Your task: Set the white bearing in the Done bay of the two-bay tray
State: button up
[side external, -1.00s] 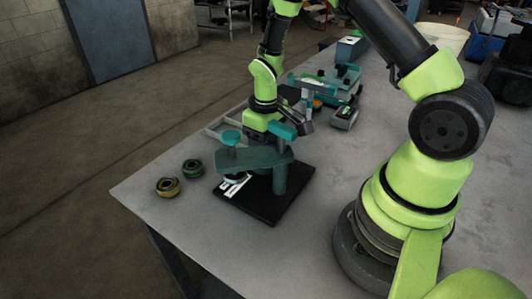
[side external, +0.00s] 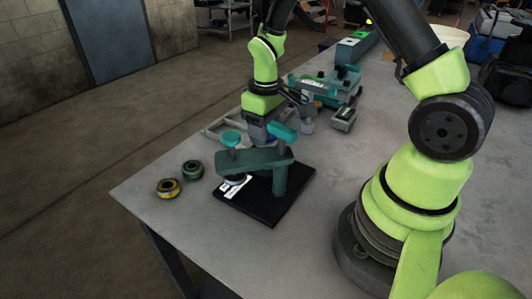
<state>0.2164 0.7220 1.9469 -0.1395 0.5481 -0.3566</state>
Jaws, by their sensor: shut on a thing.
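My gripper (side external: 262,132) is behind the teal press in this view, pointing down. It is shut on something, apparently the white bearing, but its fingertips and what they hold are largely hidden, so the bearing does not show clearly. A pale grey low-walled frame (side external: 216,129) lies left of and behind my gripper. It looks like the two-bay tray, but its far part is hidden and no Done label can be read. My gripper appears beside this frame; its exact height above the table is unclear.
The teal press (side external: 255,159) stands on a black base (side external: 266,206) in front of my gripper. A yellow bearing (side external: 168,188) and a green bearing (side external: 192,170) sit near the table's left edge. A teal fixture (side external: 328,90) stands behind. The table's front middle is clear.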

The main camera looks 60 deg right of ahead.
jog(key=shift+w+d+r, duration=0.55)
jog(key=shift+w+d, duration=0.95)
jog(key=shift+w, duration=2.1)
jog(key=shift+w+d+r, duration=0.55)
jog(key=shift+w+d, duration=0.95)
jog(key=shift+w, duration=2.05)
jog(key=shift+f, duration=4.55)
jog(key=shift+f, duration=0.2)
jog(key=o, duration=1.3)
jog(key=shift+r, duration=3.5)
jog(key=shift+r, duration=2)
